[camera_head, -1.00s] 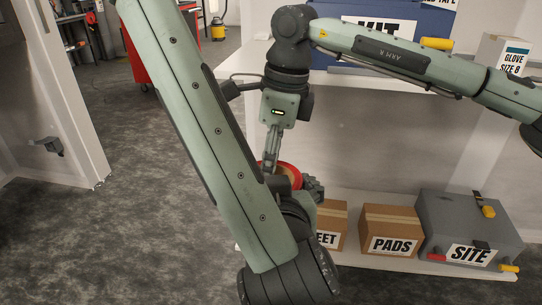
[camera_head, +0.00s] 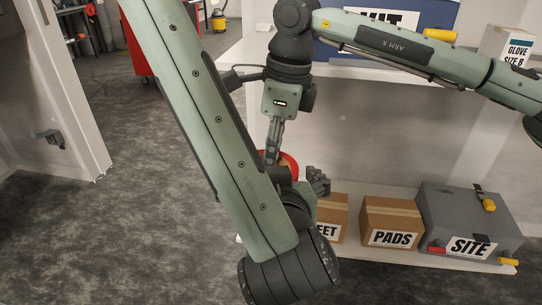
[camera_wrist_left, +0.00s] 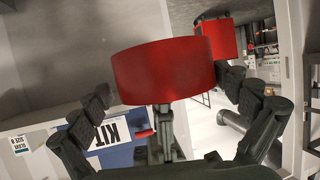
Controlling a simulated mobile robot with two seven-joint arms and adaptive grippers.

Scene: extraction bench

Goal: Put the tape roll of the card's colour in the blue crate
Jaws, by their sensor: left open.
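A red tape roll (camera_head: 291,162) hangs in the air at the middle of the head view, partly hidden behind my left arm. It shows large in the left wrist view (camera_wrist_left: 165,70). My right gripper (camera_head: 273,150) points down and is shut on the roll; its fingers also show below the roll in the left wrist view (camera_wrist_left: 164,128). My left gripper (camera_wrist_left: 168,92) is open, with its fingers on either side of the roll. In the head view it is mostly hidden behind my left arm. I see no colour card. A blue KIT container (camera_head: 345,47) stands on the upper shelf.
The lower shelf holds a carton (camera_head: 332,215), a PADS carton (camera_head: 393,212) and a grey SITE case (camera_head: 455,212). A small glove box (camera_head: 492,43) stands on the upper shelf. Open grey floor lies at left; a red cabinet (camera_head: 150,40) is behind.

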